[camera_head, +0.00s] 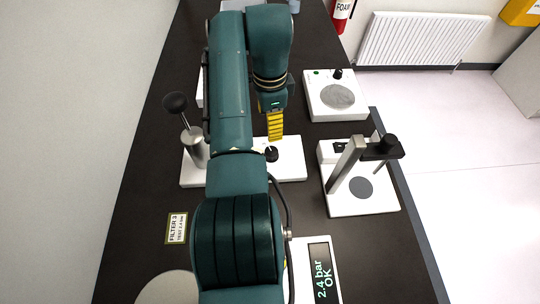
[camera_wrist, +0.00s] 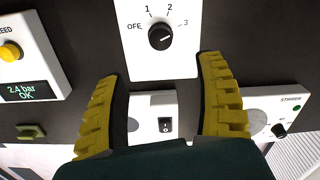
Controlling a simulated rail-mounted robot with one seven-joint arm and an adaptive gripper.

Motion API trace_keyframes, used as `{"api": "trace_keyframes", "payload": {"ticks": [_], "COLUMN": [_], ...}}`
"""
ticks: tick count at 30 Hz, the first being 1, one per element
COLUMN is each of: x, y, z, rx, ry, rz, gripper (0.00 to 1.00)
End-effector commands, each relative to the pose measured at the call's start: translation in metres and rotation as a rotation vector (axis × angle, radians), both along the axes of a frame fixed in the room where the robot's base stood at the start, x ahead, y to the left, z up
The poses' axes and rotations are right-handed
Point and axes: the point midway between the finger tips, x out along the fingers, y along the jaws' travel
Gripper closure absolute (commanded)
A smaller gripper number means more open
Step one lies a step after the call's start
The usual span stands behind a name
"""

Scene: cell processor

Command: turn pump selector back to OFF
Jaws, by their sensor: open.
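The pump selector (camera_wrist: 160,36) is a round black knob on a white panel (camera_wrist: 177,64) marked OFF, 1, 2 and 3, at the top of the wrist view. Its pale pointer mark is small, and I cannot tell for sure which label it faces. In the head view the knob (camera_head: 271,154) sits on a white base beside a metal cylinder with a black ball lever. My gripper (camera_wrist: 161,69) has yellow ribbed fingers spread wide and empty, apart from the knob. In the head view my gripper (camera_head: 275,138) is just beyond the knob; one finger hides the other.
The ball lever (camera_head: 175,103) rises left of my arm. A stirrer (camera_head: 338,95) and a stand with a raised post (camera_head: 345,165) are on the right. A pressure display (camera_head: 320,270) reads 2.4 bar OK.

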Motion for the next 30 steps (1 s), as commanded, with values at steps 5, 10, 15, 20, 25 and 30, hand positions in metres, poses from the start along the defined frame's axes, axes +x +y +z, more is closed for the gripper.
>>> {"api": "trace_keyframes", "payload": {"ticks": [5, 10, 15, 20, 25, 30], "x": [-0.001, -0.001, 0.0, 0.0, 0.0, 0.0], "y": [0.0, 0.0, 0.0, 0.0, 0.0, 0.0], "z": [-0.047, -0.089, -0.124, -0.142, -0.145, -0.145], "rx": [0.0, 0.0, 0.0, 0.0, 0.001, 0.0], "ry": [0.003, 0.003, 0.001, -0.001, -0.002, -0.001], "rz": [0.001, 0.002, 0.002, 0.002, 0.002, 0.002], "gripper": [0.29, 0.29, 0.29, 0.29, 0.29, 0.34]}}
